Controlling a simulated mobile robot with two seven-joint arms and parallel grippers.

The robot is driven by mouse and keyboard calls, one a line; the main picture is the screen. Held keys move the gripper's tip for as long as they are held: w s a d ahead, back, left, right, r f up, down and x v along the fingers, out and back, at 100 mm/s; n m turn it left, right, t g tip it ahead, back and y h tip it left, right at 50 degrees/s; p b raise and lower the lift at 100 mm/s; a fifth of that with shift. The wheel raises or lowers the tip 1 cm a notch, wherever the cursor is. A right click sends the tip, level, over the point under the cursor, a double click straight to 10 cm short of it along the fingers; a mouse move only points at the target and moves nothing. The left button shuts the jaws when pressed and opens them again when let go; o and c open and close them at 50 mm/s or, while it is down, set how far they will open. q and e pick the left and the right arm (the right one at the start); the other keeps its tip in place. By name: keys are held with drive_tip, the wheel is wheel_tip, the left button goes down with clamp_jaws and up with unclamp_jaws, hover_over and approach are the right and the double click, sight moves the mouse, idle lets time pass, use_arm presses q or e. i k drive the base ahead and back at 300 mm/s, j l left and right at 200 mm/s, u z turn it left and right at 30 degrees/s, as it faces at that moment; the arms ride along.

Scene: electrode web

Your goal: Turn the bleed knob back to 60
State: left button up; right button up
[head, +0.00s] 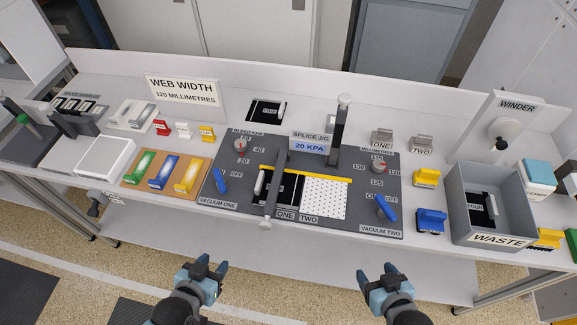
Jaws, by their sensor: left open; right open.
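The left dial knob (240,145), which I take for the bleed knob, is a small grey knob at the back left of the dark splice jig panel (225,203). Small numbers, including 40 and 60, ring it; its exact pointer setting is too small to read. A sign (309,143) on the jig reads "SPLICE JIG 20 KPA". A second knob (378,167) with a red mark sits on the right, by a millimetre scale. My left gripper (212,266) and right gripper (375,271) are open and empty, in front of the bench and apart from both knobs.
Blue levers for vacuum one (220,181) and vacuum two (386,208) stand at the panel's sides. A dark upright arm (339,135) rises behind the jig; another bar (272,185) crosses its front. A grey waste bin (457,205) is right, a coloured-block tray (133,179) left.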

sight(240, 144)
drive_tip(key=j+u, duration=0.15)
drive_tip(key=j, duration=0.55)
drive_tip(key=i+j+u, duration=0.1)
drive_tip(key=j, duration=0.6)
